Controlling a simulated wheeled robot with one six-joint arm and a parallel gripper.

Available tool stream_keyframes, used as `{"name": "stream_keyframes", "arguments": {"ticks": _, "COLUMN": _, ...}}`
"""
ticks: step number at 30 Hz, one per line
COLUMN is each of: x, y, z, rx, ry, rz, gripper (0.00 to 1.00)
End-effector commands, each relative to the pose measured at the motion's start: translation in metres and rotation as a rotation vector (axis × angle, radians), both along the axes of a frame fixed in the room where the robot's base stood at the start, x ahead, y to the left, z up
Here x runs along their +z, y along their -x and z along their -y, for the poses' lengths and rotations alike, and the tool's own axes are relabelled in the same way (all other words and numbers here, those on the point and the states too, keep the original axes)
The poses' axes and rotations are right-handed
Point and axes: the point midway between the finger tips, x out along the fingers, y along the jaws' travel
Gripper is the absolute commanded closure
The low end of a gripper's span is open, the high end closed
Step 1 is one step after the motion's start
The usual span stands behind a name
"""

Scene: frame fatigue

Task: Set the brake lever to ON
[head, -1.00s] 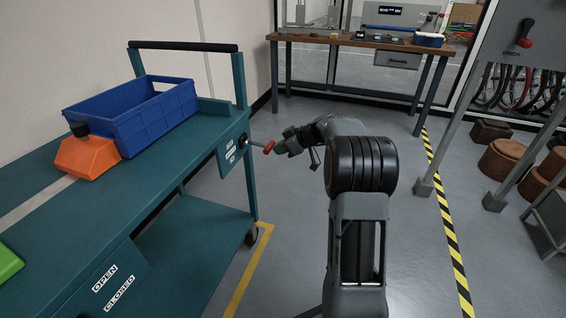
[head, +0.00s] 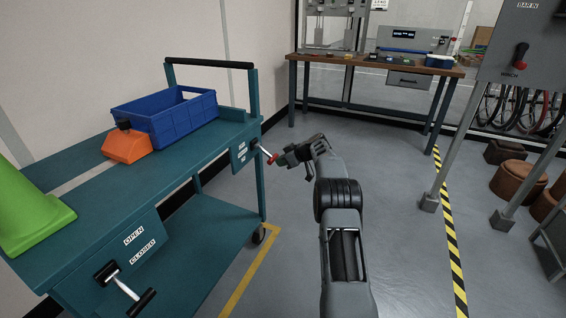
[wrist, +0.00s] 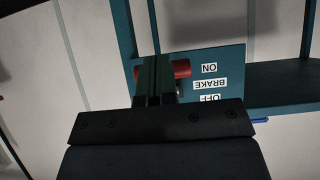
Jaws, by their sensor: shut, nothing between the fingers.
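The brake lever (head: 264,152) sticks out from a teal plate on the end of the cart and slopes downward to its red grip. In the wrist view the red grip (wrist: 182,68) shows behind the fingers, level with the ON label (wrist: 209,68). That picture is upside down, with the BRAKE label (wrist: 211,85) and OFF label (wrist: 209,98) below ON. My gripper (head: 279,160) is shut and empty, right at the red grip in the head view. Its fingers (wrist: 154,75) cover part of the grip, so I cannot tell whether they touch it.
The teal cart (head: 190,160) carries a blue crate (head: 175,118), an orange block (head: 128,146) and a green cone (head: 30,215). A second lever (head: 122,283) sits by OPEN and CLOSED labels.

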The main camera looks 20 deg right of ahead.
Motion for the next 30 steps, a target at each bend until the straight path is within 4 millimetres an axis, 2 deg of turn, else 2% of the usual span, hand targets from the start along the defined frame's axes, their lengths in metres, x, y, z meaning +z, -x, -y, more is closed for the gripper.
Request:
{"name": "stream_keyframes", "arguments": {"ticks": 1, "x": -0.006, "y": -0.001, "z": -0.003, "rx": 0.003, "ry": -0.001, "rz": -0.008, "gripper": 1.00}}
{"name": "stream_keyframes", "arguments": {"ticks": 13, "x": -0.009, "y": 0.000, "z": -0.003, "rx": 0.002, "ry": -0.002, "rz": -0.011, "gripper": 1.00}}
{"name": "stream_keyframes", "arguments": {"ticks": 30, "x": 0.011, "y": 0.002, "z": 0.000, "rx": 0.002, "ry": -0.003, "rz": -0.005, "gripper": 1.00}}
